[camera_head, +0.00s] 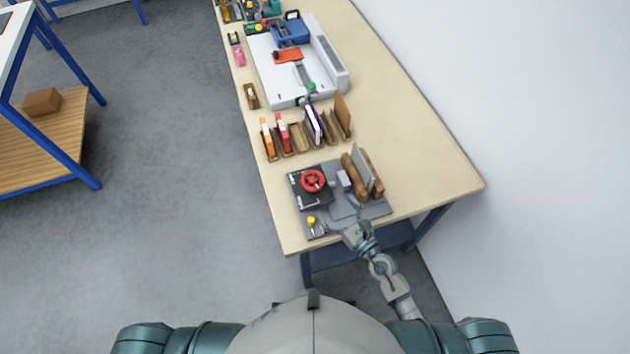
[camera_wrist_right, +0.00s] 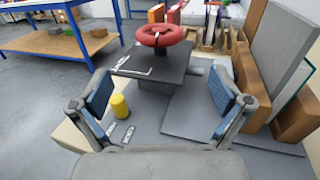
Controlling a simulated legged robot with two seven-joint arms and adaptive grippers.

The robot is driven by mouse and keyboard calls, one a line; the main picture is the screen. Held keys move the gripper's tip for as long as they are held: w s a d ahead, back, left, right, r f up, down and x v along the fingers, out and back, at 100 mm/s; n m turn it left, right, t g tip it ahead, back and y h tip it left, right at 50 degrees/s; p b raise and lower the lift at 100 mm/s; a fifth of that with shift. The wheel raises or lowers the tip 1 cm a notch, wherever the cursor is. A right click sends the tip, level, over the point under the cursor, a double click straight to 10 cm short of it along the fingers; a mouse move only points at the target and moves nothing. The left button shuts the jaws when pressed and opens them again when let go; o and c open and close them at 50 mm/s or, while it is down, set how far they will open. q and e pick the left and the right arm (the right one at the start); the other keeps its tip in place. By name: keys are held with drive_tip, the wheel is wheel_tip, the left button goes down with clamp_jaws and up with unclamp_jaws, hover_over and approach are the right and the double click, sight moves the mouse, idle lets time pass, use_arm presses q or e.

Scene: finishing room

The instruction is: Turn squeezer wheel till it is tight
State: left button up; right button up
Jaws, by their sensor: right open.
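The squeezer has a red wheel (camera_head: 313,181) on top of a dark plate (camera_head: 296,192) near the front end of the table. In the right wrist view the red wheel (camera_wrist_right: 160,36) stands above the dark plate (camera_wrist_right: 150,66), ahead of my gripper. My right gripper (camera_head: 345,228) is at the table's front edge, short of the wheel and apart from it. In the right wrist view its two blue-padded fingers (camera_wrist_right: 163,100) are spread wide with nothing between them. My left gripper is not in view.
A yellow knob (camera_wrist_right: 120,106) stands near the left finger. Wooden blocks with a grey board (camera_head: 362,172) stand right of the wheel. Books in a wooden rack (camera_head: 298,137) and a white machine (camera_head: 330,75) are farther back. The table's right side (camera_head: 420,150) is clear.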

sight(315, 184)
drive_tip(key=x, duration=1)
drive_tip(key=shift+w+a+f+p, duration=0.1)
drive_tip(key=shift+a+p, duration=0.05)
drive_tip(key=shift+p, duration=0.15)
drive_tip(key=c, duration=1.1)
